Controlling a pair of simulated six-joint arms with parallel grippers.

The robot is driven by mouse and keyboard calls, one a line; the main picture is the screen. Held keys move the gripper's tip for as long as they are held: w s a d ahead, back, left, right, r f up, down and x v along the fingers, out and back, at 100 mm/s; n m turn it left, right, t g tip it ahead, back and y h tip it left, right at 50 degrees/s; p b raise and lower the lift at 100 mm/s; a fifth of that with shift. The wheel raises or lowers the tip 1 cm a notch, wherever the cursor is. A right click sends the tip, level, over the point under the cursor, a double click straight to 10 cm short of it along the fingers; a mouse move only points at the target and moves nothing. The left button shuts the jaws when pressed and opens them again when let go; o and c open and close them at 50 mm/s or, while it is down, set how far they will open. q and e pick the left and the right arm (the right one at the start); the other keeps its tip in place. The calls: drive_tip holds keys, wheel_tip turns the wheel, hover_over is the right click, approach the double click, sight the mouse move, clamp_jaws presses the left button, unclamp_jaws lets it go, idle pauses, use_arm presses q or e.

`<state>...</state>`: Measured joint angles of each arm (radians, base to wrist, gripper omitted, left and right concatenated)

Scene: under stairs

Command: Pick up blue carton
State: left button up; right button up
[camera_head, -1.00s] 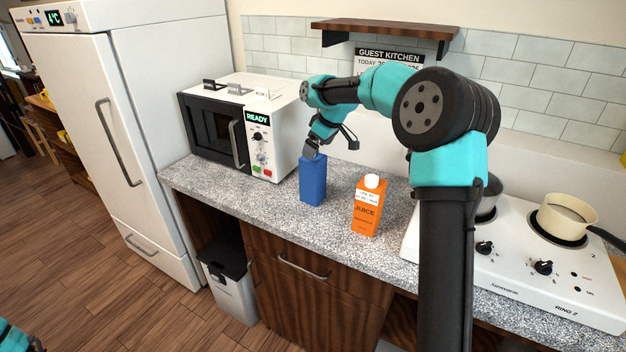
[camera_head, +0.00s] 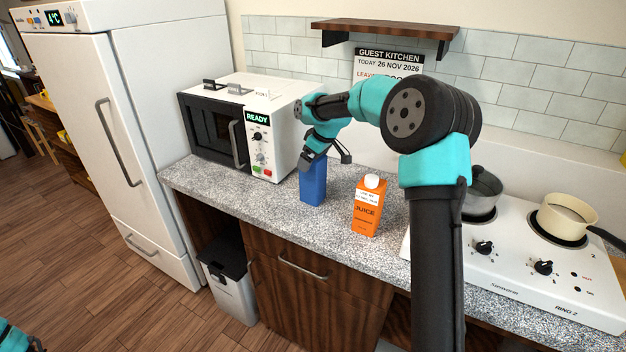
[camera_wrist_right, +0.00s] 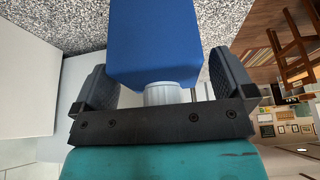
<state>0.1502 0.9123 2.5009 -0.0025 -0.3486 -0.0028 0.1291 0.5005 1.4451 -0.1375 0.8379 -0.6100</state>
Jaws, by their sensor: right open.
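The blue carton (camera_head: 313,186) stands upright on the speckled counter, between the microwave and the orange juice carton. My right gripper (camera_head: 308,160) is over its top, and hides the top in the head view. In the right wrist view the blue carton (camera_wrist_right: 155,42) and its pale ribbed cap (camera_wrist_right: 162,93) lie between the two open fingers of the right gripper (camera_wrist_right: 165,85). A gap shows between the cap and each finger. Only a small teal piece of my left arm shows at the lower left corner of the head view, without its gripper.
The orange juice carton (camera_head: 367,207) stands close to the right of the blue carton. The white microwave (camera_head: 270,110) is at the left behind it. A stove (camera_head: 520,265) with two pots is at the right. The counter's front strip (camera_head: 260,208) is clear.

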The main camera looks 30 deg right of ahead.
drive_tip(key=c, duration=1.6)
drive_tip(key=shift+o, duration=0.2)
drive_tip(key=shift+r, duration=0.1)
drive_tip(key=shift+r, duration=1.55)
drive_tip(key=shift+s+a+r, duration=0.1)
drive_tip(key=shift+r, duration=0.1)
drive_tip(key=s+a+r, duration=0.1)
drive_tip(key=s+a, duration=0.7)
drive_tip(key=s, duration=0.5)
drive_tip(key=shift+s+r, duration=0.2)
drive_tip(key=shift+s, duration=0.05)
drive_tip(key=shift+a, duration=0.1)
